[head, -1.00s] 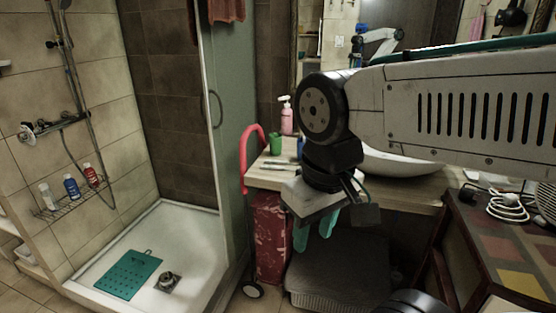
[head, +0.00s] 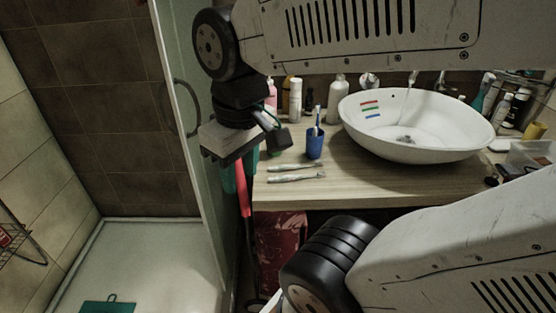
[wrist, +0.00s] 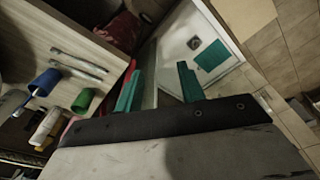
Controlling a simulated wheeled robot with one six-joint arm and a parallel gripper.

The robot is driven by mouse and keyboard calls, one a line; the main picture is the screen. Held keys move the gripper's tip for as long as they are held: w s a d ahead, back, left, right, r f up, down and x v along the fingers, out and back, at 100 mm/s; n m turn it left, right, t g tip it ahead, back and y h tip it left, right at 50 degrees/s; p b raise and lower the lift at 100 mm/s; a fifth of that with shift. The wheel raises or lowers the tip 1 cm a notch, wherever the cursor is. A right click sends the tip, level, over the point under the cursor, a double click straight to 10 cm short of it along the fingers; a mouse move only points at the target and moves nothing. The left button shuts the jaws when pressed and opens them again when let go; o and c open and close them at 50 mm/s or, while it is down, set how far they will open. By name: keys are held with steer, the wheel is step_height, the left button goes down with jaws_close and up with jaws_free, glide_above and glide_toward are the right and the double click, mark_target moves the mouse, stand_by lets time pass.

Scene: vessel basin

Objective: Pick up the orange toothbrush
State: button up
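I cannot make out an orange toothbrush in either view. A blue cup (head: 315,144) stands on the wooden counter (head: 400,184) left of the basin, with a blue-and-white toothbrush (head: 317,117) upright in it. The cup also shows at the left of the wrist view (wrist: 47,80). Two slim pale, toothbrush-like objects (head: 296,178) lie on the counter in front of the cup. My gripper (head: 238,176) is over the counter's left end, beside the shower door. In the wrist view its teal fingers (wrist: 158,88) are apart with nothing held between them.
The white oval basin (head: 462,150) takes up the counter's middle, with small red, green and blue strips on its inner wall. Several bottles (head: 337,97) stand behind the cup. A green cup (wrist: 83,101) stands near it. The glass shower door (head: 187,130) is close on the left.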

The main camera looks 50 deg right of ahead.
steer(key=w+d+f+n, duration=0.3)
steer(key=w+d, duration=0.5)
steer(key=d, duration=0.1)
steer(key=n+g, duration=0.1)
steer(key=n, duration=0.5)
glide_above(292, 165)
step_height(292, 165, down, 10)
steer(key=shift+s+d+f, duration=0.1)
steer(key=shift+d, duration=0.05)
steer(key=f, duration=0.7)
steer(key=shift+a, duration=0.2)
steer(key=shift+f, duration=0.25)
jaws_close()
